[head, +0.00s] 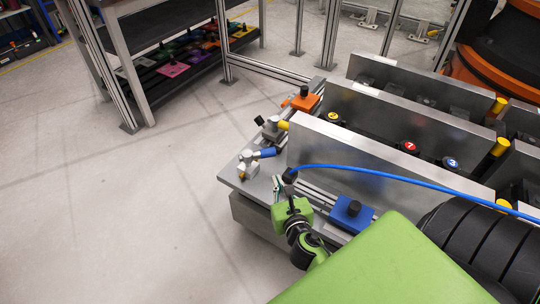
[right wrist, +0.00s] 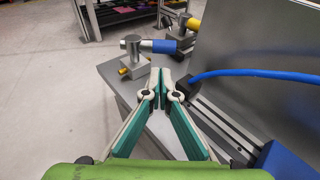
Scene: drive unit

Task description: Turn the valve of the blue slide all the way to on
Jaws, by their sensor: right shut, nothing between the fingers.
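The blue slide (head: 350,213) is a blue block with a black knob on a rail at the front of the metal bench. It also shows at the lower right in the right wrist view (right wrist: 285,160). A valve with a blue handle (head: 264,153) stands on the bench's left corner; its handle (right wrist: 158,45) points right, toward the upright metal plate, above a grey body (right wrist: 135,68). My right gripper (head: 277,180) is shut and empty just in front of the valve, apart from it; its fingertips (right wrist: 167,77) meet below the handle. My left gripper is not in view.
A blue hose (head: 400,178) arcs from a black fitting beside my right gripper to the right. Upright metal plates (head: 375,155) stand behind. Orange (head: 305,101) and yellow-handled (head: 272,127) parts sit farther back. The floor left of the bench is clear.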

